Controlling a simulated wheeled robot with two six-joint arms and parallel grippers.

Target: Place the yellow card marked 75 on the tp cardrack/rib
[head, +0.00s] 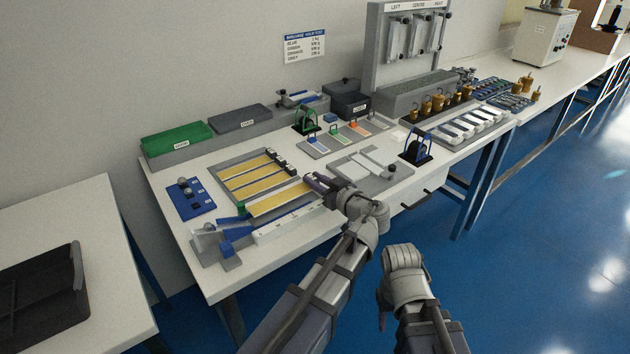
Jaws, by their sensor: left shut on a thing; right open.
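My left gripper (312,183) is shut on a yellow card (281,199), a long flat strip, at its right end. The card is over the front part of the grey rack (216,178); I cannot tell whether it touches the rack. Its mark is too small to read. Several similar yellow strips with dark end blocks, such as one yellow strip (252,178), lie in the rack behind it. My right gripper (382,322) is open, low in front of the bench and away from the cards; its fingers are hard to make out.
A white ruler-like bar (292,223) and a blue-and-grey fixture (221,238) lie in front of the rack. A blue plate with knobs (190,198) is left of it. A grey board (368,172) and a black stand (417,150) are to the right.

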